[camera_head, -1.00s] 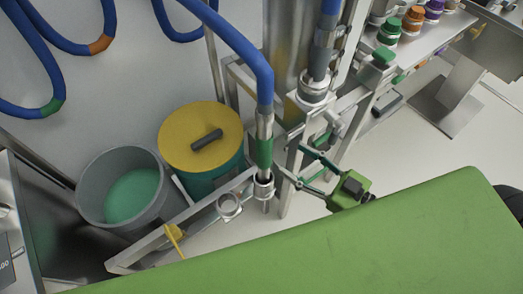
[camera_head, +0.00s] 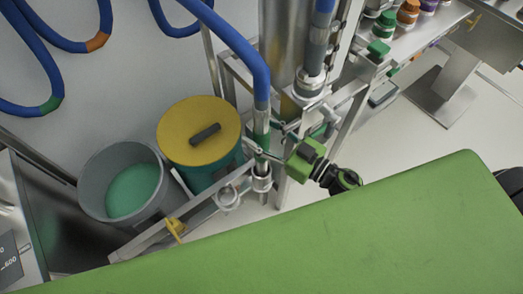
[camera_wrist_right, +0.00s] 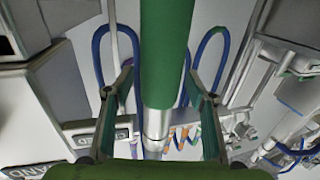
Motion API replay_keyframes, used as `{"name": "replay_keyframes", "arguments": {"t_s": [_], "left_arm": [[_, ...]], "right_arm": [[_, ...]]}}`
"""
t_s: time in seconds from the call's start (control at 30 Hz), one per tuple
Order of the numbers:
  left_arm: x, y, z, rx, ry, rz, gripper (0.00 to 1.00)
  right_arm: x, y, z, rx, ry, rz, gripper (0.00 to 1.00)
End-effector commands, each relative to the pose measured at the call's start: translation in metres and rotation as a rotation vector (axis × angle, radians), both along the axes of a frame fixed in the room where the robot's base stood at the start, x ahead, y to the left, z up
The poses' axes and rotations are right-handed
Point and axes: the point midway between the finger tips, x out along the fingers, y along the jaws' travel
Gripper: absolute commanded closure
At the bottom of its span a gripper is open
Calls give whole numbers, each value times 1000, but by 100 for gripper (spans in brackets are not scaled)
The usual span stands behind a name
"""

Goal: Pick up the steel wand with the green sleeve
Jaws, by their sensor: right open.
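The steel wand (camera_head: 262,115) with the green sleeve (camera_head: 261,128) hangs upright from a blue hose, its lower end in a ring holder (camera_head: 262,181) on the steel rack. My right gripper (camera_head: 264,140) reaches in from the right at the sleeve's height, fingers spread to either side of the wand. In the right wrist view the green sleeve (camera_wrist_right: 167,50) stands between the two open fingers (camera_wrist_right: 160,75), with a gap on each side and bare steel below it. I cannot tell from the head view how deep the wand sits between the fingers. My left gripper is not in view.
A second wand (camera_head: 314,55) stands in the rack behind, to the right. An empty ring (camera_head: 228,197) is beside the wand's holder. A yellow-lidded drum (camera_head: 180,120) and a grey bucket (camera_head: 97,175) are left. A green surface (camera_head: 400,225) fills the front.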

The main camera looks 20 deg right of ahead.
Motion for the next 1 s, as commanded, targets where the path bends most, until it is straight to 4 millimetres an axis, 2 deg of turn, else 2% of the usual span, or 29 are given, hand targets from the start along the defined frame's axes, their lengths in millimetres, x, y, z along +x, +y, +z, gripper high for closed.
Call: {"name": "replay_keyframes", "arguments": {"t_s": [0.07,0.1,0.27,0.3,0.67,0.87,1.0], "left_arm": [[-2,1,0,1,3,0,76],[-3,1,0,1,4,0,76],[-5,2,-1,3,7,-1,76],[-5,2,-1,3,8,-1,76],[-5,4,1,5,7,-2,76],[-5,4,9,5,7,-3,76],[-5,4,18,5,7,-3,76]], "right_arm": [[0,0,0,-1,1,0,49],[0,0,0,-1,1,0,54],[0,0,0,-1,1,0,96],[-1,0,0,-1,1,0,99],[0,-1,5,0,-3,1,99],[0,-1,25,-3,-3,1,99],[-1,0,50,-5,-5,4,99]]}}
